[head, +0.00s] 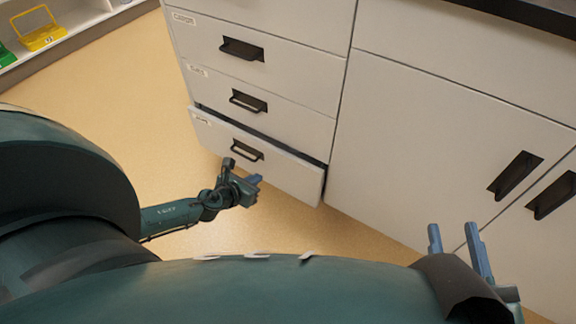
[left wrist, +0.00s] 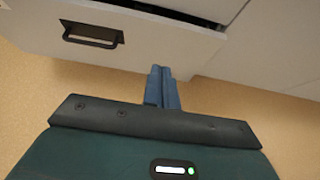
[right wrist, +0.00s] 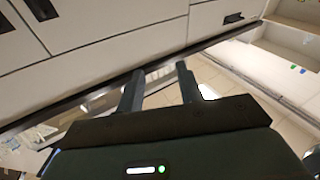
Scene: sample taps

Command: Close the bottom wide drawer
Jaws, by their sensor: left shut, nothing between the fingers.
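The bottom wide drawer (head: 285,172) is white with a dark handle (head: 247,151) and stands partly open, with a dark gap along its top edge. In the left wrist view the same drawer (left wrist: 165,37) shows at the top, with its handle at the upper left. My left gripper (head: 258,180) is shut and empty, just in front of the drawer's face below the handle; its blue fingers (left wrist: 162,72) are together in the left wrist view. Whether they touch the drawer I cannot tell. My right gripper (head: 454,238) is open and empty, in front of the cupboard doors.
Two more drawers (head: 285,55) above are shut. A cupboard door (head: 430,130) with dark handles is to the right. A dark counter edge (head: 530,12) is at the upper right. Floor (head: 110,105) at the left is clear up to a shelf with a yellow carrier (head: 42,38).

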